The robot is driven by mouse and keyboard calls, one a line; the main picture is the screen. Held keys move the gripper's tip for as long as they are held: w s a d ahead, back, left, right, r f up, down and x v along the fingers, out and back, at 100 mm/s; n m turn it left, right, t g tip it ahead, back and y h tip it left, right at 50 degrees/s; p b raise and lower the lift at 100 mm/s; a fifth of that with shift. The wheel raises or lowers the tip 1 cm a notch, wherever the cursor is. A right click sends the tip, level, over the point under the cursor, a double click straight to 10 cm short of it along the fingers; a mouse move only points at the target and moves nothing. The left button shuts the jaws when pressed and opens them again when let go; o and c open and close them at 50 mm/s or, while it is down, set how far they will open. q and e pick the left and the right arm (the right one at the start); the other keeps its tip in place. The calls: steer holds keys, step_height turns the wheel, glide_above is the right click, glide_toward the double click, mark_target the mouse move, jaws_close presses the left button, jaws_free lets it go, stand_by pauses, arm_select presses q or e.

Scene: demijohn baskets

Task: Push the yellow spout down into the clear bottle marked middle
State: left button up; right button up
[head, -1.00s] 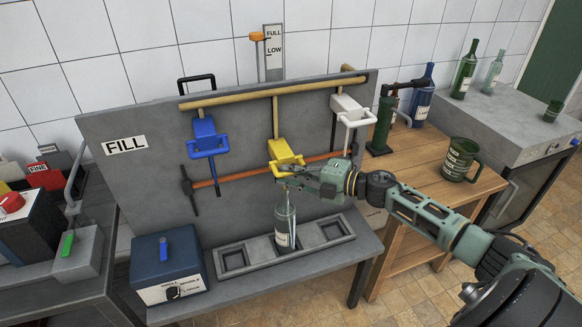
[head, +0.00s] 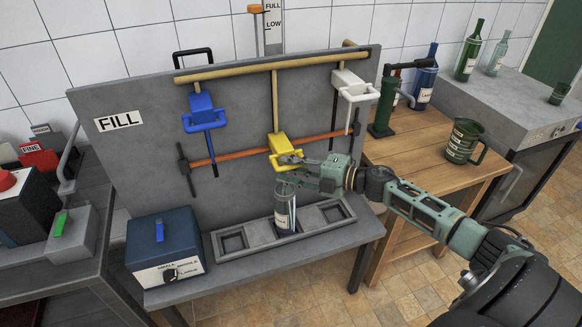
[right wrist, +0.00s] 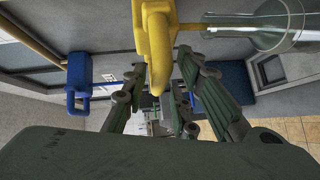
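The yellow spout (head: 283,146) hangs on a wooden rod above the clear bottle (head: 286,212), which stands upright in the tray's middle. My right gripper (head: 293,161) is at the spout's front, just above the bottle. In the right wrist view the yellow spout (right wrist: 156,45) lies in front of and between the fingers of the right gripper (right wrist: 163,68), which stand apart. Its thin yellow tube reaches the mouth of the clear bottle (right wrist: 270,25); I cannot tell how far it goes in. Contact between fingers and spout is unclear. My left gripper is out of view.
A blue spout (head: 204,112) hangs left of the yellow one, a white spout (head: 352,84) right. The tray (head: 240,262) has empty recesses beside the bottle. A blue box (head: 160,248) stands left on the bench. A green mug (head: 464,141) stands on the wooden table.

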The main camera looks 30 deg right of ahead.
stand_by(0.3)
steer(key=v, duration=1.2)
steer(key=shift+d, duration=0.1)
stand_by(0.3)
